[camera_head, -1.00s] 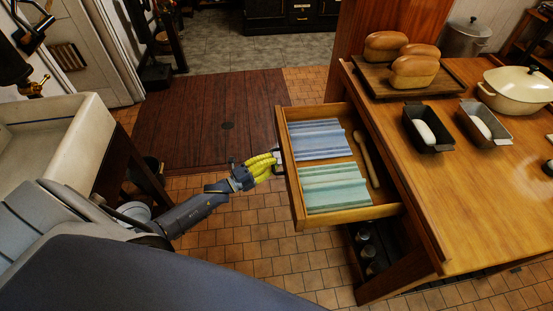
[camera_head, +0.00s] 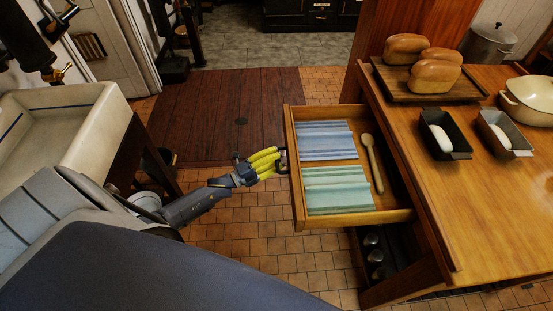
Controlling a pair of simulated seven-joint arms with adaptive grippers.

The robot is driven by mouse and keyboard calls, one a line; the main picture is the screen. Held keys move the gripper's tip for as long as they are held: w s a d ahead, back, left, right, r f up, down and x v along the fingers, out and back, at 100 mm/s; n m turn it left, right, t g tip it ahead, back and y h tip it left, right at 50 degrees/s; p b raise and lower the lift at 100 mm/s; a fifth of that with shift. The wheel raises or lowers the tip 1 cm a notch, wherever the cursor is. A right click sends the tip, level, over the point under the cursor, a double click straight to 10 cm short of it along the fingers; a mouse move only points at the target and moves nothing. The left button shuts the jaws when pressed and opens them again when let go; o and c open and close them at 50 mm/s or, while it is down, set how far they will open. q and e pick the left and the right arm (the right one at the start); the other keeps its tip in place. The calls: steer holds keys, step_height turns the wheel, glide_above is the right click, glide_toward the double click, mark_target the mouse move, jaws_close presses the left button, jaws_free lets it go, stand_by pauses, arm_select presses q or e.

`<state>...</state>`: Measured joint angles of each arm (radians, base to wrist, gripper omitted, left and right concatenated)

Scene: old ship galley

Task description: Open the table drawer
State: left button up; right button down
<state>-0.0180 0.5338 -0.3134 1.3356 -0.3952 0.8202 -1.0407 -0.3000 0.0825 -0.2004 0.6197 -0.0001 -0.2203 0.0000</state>
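The table drawer (camera_head: 390,217) stands pulled well out from the left side of the wooden table (camera_head: 500,225). Inside lie folded blue striped cloths (camera_head: 324,140), folded green striped cloths (camera_head: 336,188) and a wooden spoon (camera_head: 373,165). My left gripper (camera_head: 276,163), with yellow fingers, is at the outer face of the drawer front. Its fingers are closed at the drawer handle (camera_head: 283,161), which they partly hide. My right gripper is not in view.
Bread loaves on a wooden board (camera_head: 392,87), dark loaf tins (camera_head: 445,147) and a cream pot (camera_head: 526,100) stand on the table. A sink (camera_head: 95,140) is at the left. Tiled floor (camera_head: 250,225) lies clear beside the drawer.

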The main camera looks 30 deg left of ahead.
arm_select(q)
steer(key=shift+s+f, duration=0.1)
steer(key=shift+s+a, duration=0.1)
steer(key=shift+s, duration=0.05)
steer(key=v, duration=1.1)
steer(key=shift+s+a, duration=0.15)
steer(key=shift+a, duration=0.05)
